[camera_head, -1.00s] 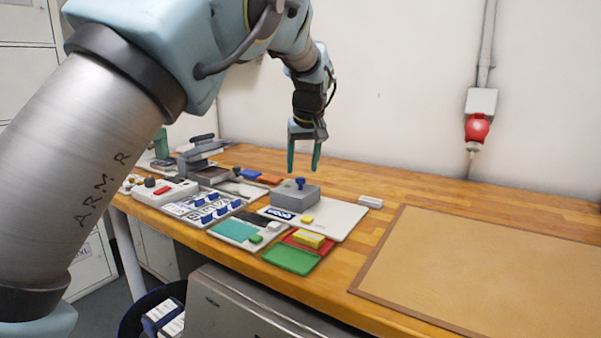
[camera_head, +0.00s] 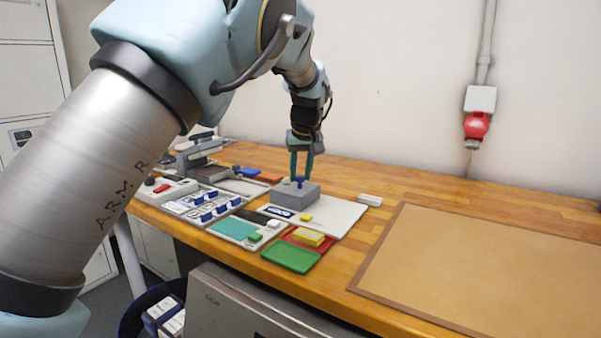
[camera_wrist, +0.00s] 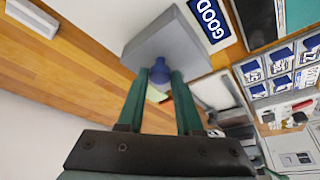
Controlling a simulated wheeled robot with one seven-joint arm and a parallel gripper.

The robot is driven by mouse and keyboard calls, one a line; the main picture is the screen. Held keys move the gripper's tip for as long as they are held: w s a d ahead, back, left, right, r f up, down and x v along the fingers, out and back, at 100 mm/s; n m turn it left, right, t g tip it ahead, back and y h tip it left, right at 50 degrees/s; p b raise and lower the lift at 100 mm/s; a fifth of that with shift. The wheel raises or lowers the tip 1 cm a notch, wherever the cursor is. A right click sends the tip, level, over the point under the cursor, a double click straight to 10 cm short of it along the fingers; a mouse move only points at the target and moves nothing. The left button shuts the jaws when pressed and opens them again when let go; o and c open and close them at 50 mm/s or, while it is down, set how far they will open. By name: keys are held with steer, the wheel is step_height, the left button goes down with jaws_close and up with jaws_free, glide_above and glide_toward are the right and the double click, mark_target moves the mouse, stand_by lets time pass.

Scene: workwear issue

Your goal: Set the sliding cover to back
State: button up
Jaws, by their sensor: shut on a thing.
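The sliding cover looks to be the grey block (camera_head: 292,196) on the white board (camera_head: 338,216); a blue knob (camera_head: 300,182) stands on its top. In the wrist view the grey cover (camera_wrist: 165,38) is beside a blue label reading GOOD (camera_wrist: 209,18). My gripper (camera_head: 302,178) points down at the knob, and its green fingers are shut on it. The wrist view shows the blue knob (camera_wrist: 160,72) between the fingertips of my gripper (camera_wrist: 160,78). What lies under the cover is hidden.
A yellow block (camera_head: 309,237) lies on a red tray (camera_head: 296,234), beside a green tray (camera_head: 290,256). A small white block (camera_head: 370,200) lies behind the board. A brown mat (camera_head: 480,265) at right is bare. Panels with blue switches (camera_head: 208,208) are at left.

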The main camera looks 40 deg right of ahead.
jaws_close()
stand_by(0.8)
